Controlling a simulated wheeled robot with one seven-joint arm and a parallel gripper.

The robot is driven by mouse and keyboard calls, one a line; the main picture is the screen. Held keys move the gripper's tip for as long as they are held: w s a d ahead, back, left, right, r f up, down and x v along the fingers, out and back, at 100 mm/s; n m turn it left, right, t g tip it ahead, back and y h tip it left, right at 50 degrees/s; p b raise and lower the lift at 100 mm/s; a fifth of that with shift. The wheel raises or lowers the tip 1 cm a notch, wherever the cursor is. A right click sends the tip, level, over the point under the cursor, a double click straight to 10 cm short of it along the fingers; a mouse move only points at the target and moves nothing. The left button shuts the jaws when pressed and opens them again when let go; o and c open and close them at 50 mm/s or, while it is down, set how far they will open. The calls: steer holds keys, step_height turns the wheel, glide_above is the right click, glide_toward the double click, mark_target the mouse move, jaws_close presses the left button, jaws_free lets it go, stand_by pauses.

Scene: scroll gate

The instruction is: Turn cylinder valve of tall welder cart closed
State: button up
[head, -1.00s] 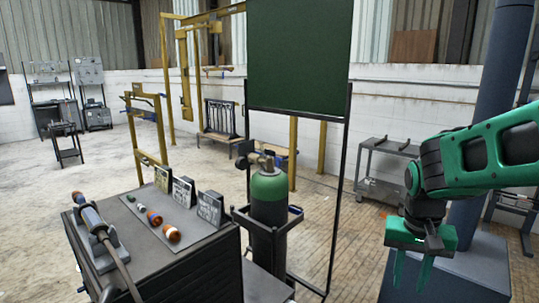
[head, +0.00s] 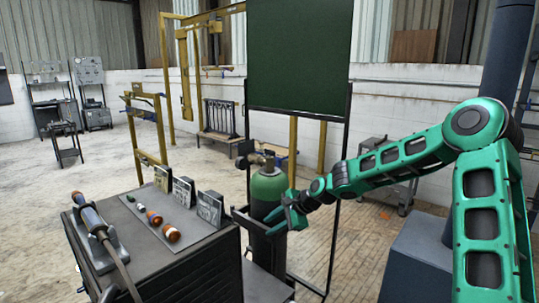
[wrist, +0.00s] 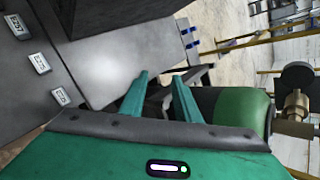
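The gas cylinder (head: 268,188) stands upright with a green shoulder and a dark body. Its brass valve (head: 266,161) with a dark round knob (head: 245,148) is on top. In the wrist view the cylinder (wrist: 243,112) lies at the right, with the brass valve (wrist: 296,107) and dark knob (wrist: 296,77) at the right edge. My gripper (head: 270,221) is in front of the cylinder's right side, below the valve. In the wrist view my gripper (wrist: 161,76) has its two green fingers apart with nothing held between them. The fingers point away from the valve.
A dark cabinet (head: 200,262) with orange-banded items and small signs stands left of the cylinder. A dark rack bracket (head: 243,215) surrounds the cylinder. A green screen (head: 298,60) on a black frame stands behind. Open floor (head: 345,265) lies to the right.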

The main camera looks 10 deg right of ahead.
steer(key=w+r+m+t+y, duration=0.35)
steer(key=w+r+m, duration=0.25)
steer(key=w+r, duration=0.25)
steer(key=m+t+h, duration=0.1)
steer(key=m+t, duration=0.5)
steer(key=m, duration=0.2)
glide_toward(270, 151)
steer(key=w, duration=0.1)
steer(key=x, duration=1)
steer(key=shift+w+f, duration=0.15)
steer(key=shift+w, duration=0.05)
steer(key=shift+d, duration=0.1)
jaws_close()
